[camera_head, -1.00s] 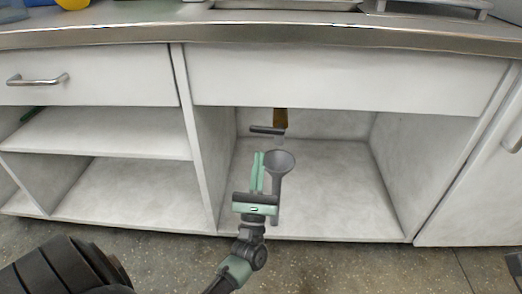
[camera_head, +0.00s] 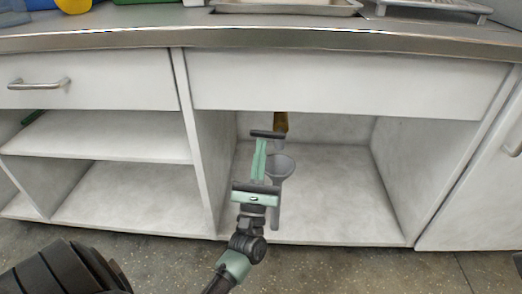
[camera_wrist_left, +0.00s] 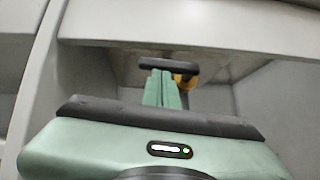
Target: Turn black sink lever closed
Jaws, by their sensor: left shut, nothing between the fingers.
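The black lever (camera_head: 267,134) is a short dark bar inside the open right compartment under the counter, next to a yellow-brown pipe piece (camera_head: 281,121). In the left wrist view the lever (camera_wrist_left: 168,65) lies crosswise just beyond my fingertips, with the yellow part (camera_wrist_left: 186,82) behind it to the right. My left gripper (camera_head: 261,142) is shut and empty, its green fingers pointing at the lever's middle. The fingertips (camera_wrist_left: 162,74) look very near the lever; I cannot tell if they touch. My right gripper is not in view.
The cabinet divider (camera_head: 200,140) is to the left and the counter front panel (camera_head: 340,82) above. The compartment floor (camera_head: 340,200) on the right is clear.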

